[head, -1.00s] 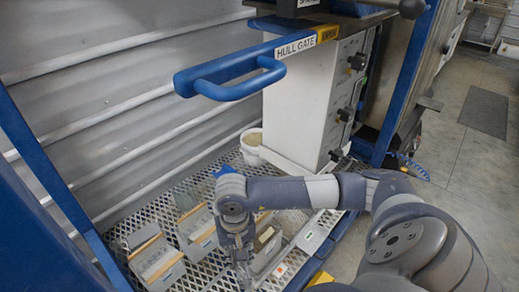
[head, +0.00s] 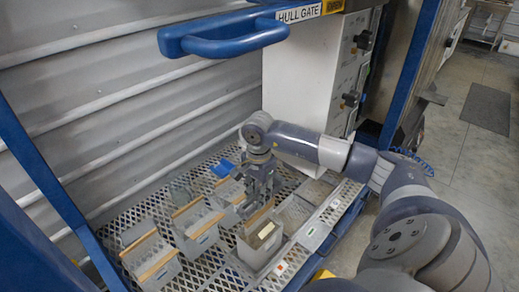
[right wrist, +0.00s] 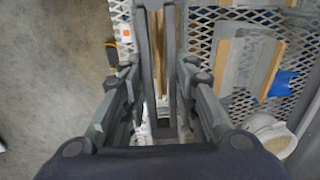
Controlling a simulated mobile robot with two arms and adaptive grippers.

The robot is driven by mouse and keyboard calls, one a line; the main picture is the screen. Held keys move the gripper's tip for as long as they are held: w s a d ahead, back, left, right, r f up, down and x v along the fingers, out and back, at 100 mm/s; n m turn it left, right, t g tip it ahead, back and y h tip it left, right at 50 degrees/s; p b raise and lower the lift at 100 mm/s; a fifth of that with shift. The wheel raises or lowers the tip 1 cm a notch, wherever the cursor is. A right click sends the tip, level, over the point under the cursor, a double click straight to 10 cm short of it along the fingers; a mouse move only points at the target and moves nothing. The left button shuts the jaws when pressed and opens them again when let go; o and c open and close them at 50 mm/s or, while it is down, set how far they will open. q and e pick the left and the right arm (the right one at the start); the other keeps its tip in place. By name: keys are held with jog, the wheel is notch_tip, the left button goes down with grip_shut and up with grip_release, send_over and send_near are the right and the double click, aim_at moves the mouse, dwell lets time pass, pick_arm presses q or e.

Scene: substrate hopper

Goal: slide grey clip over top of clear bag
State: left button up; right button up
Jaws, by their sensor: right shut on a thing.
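My right gripper (head: 256,203) is above the back edge of the rightmost grey bin (head: 250,252). In the right wrist view it (right wrist: 160,108) is shut on a long grey piece, seemingly the grey clip (right wrist: 144,50), which shows as two parallel grey bars. A wooden strip shows between the bars. In the head view the piece is hard to tell from the fingers. I cannot make out a clear bag with certainty; the rightmost bin holds something brownish and dull. Whether the clip touches anything is hidden. My left gripper is not in view.
Two more grey bins with wooden strips, a left one (head: 160,268) and a middle one (head: 203,238), stand on the mesh deck (head: 122,215). A blue scoop (head: 222,168) lies behind. The blue hull gate handle (head: 225,40) hangs above. A white cabinet (head: 300,85) stands at the back.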

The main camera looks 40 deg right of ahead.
aim_at(259, 213)
notch_tip(259, 213, down, 2)
jog(key=shift+b, duration=0.45)
jog(key=shift+f+b, duration=0.45)
jog(key=shift+f, duration=0.35)
jog(key=shift+f+b, duration=0.35)
jog(key=shift+f, duration=0.05)
jog(key=shift+f+b, duration=1.1)
jog(key=shift+f, duration=0.1)
jog(key=o, duration=1.1)
